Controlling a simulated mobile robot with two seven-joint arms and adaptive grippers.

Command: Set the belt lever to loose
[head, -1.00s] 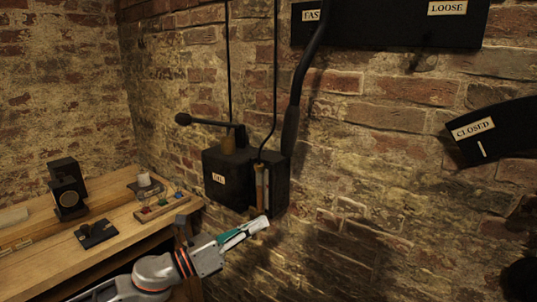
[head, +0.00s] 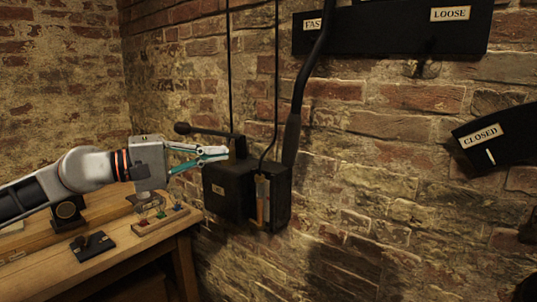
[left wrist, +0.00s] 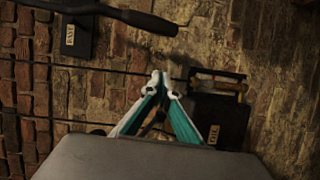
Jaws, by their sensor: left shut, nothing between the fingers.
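The belt lever (head: 291,140) is a long black bar with a thicker grip at its lower end. It hangs tilted across the left end of a dark board (head: 400,32), by the partly hidden FAST label; the LOOSE label (head: 454,14) is at the board's right. In the left wrist view the lever grip (left wrist: 130,17) crosses the top left, near the FAST plate (left wrist: 72,35). My left gripper (head: 227,153) is shut and empty, left of the lever grip and apart from it in the picture. Its fingertips (left wrist: 163,82) meet in the left wrist view. My right gripper is not in view.
A dark wall box (head: 229,189) with a side-pointing handle (head: 205,131) and a brush-like item (head: 262,198) is close to my left gripper. A wooden bench (head: 110,262) stands left, under my arm. A CLOSED plate (head: 482,136) is right; bare brick lies between.

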